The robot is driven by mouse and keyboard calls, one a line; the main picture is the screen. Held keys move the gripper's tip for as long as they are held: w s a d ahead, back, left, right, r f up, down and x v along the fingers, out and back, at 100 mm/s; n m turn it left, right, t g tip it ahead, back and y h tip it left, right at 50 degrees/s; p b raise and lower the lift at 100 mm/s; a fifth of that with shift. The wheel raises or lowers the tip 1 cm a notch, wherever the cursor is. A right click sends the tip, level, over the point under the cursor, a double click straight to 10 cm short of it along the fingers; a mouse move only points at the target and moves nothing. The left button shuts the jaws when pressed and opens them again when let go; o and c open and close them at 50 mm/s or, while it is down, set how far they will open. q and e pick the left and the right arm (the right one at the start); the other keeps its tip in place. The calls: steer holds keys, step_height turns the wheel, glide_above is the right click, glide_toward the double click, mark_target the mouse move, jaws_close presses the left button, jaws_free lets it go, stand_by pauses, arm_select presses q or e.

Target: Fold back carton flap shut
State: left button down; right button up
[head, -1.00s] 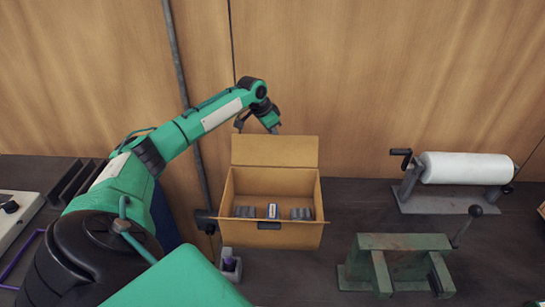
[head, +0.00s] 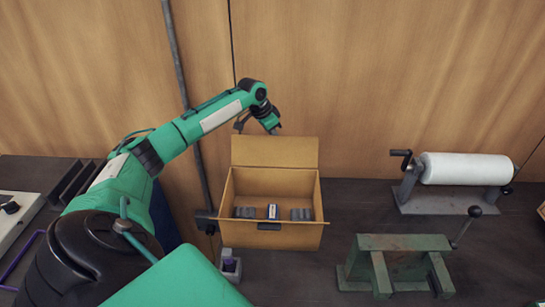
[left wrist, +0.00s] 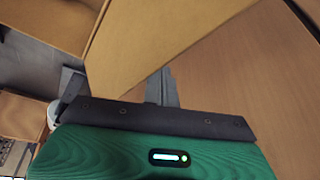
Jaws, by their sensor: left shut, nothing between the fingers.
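The brown carton (head: 230,190) stands open on the bench. Its back flap (head: 275,151) stands up from the rear edge. A front flap (head: 280,237) hangs outward on the near side. My left gripper (head: 275,130) is at the top edge of the back flap, on its far side; I cannot tell whether it touches. It is shut and empty. In the left wrist view, my gripper's fingers (left wrist: 161,88) show beside a brown cardboard panel (left wrist: 150,40). My right gripper is not in view.
Grey parts (head: 301,214) and a white-and-blue item (head: 272,212) lie inside the carton. A white roll on a stand (head: 465,168) and a green metal fixture (head: 403,243) are to the right. A wooden wall (head: 380,70) rises close behind the carton.

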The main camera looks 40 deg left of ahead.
arm_select(q)
steer(key=shift+s+d+p, duration=0.95)
steer(key=shift+s+d, duration=0.15)
steer(key=shift+s, duration=0.25)
steer(key=shift+s+d+p, duration=0.65)
steer(key=shift+s+d, duration=0.05)
steer(key=shift+s, duration=0.2)
steer(key=shift+s+d+p, duration=0.6)
steer(key=shift+s+d, duration=0.1)
steer(key=shift+s, duration=0.15)
steer(key=shift+s+d+p, duration=0.4)
steer(key=shift+s+d, duration=0.05)
step_height(320, 180, up, 8)
steer(key=p, duration=0.6)
glide_above(274, 141)
steer(key=s+d, duration=0.4)
steer(key=s, duration=0.1)
steer(key=shift+w+a, duration=0.15)
